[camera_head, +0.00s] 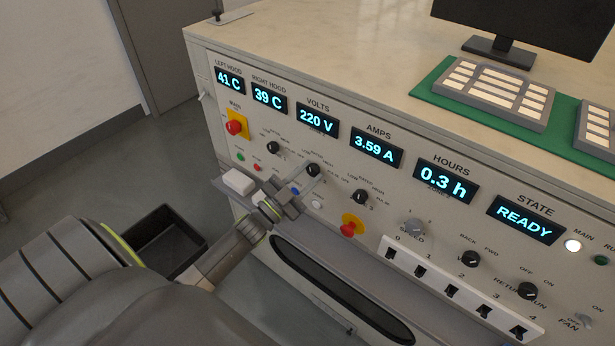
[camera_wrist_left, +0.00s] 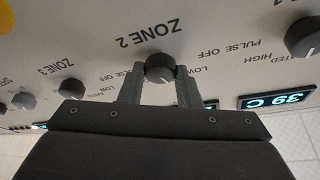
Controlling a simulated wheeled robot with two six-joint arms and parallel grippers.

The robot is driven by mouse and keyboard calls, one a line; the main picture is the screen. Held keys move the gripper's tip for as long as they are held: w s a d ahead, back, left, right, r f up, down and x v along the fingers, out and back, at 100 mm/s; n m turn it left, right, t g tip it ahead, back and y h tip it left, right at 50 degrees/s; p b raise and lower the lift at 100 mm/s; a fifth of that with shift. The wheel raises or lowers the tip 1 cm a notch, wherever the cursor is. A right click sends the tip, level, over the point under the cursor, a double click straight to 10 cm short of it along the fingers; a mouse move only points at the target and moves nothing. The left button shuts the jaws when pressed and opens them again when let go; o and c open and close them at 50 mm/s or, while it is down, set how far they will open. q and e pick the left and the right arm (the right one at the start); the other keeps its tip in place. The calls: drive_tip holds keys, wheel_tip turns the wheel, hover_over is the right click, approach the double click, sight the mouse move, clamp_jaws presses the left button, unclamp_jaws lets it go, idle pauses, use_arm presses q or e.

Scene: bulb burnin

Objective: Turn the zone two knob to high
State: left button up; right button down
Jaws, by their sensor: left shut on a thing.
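The zone two knob (camera_head: 312,170) is a black round knob on the sloping grey panel, in the middle of a row of similar knobs. In the left wrist view the knob (camera_wrist_left: 160,68) sits under the upside-down label ZONE 2, between the two grey fingers. My left gripper (camera_head: 304,178) reaches the panel from the left and is shut on this knob. My right gripper is in neither view.
The zone three knob (camera_wrist_left: 72,89) and another black knob (camera_wrist_left: 303,37) flank the held one. A red emergency button (camera_head: 349,229) on yellow is below right. A black bin (camera_head: 165,243) stands on the floor.

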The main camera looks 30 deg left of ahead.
use_arm(q)
drive_tip(key=m+g+h, duration=0.1)
drive_tip(key=m, duration=0.3)
drive_tip(key=shift+h, duration=0.4)
drive_tip(key=m+g+p, duration=0.1)
drive_tip(key=m, duration=0.2)
drive_tip(key=shift+a+r+h, duration=0.1)
drive_tip(key=shift+r+h, duration=0.05)
drive_tip(key=shift+h, duration=0.15)
drive_tip(key=m+g+p, duration=0.1)
drive_tip(key=m, duration=0.2)
drive_tip(key=shift+m+g+h, duration=0.3)
drive_tip(key=shift+m+g, duration=0.1)
drive_tip(key=shift+m+g+p, duration=0.3)
drive_tip(key=shift+m+p, duration=0.25)
drive_tip(key=shift+m, duration=0.65)
drive_tip(key=o, duration=1)
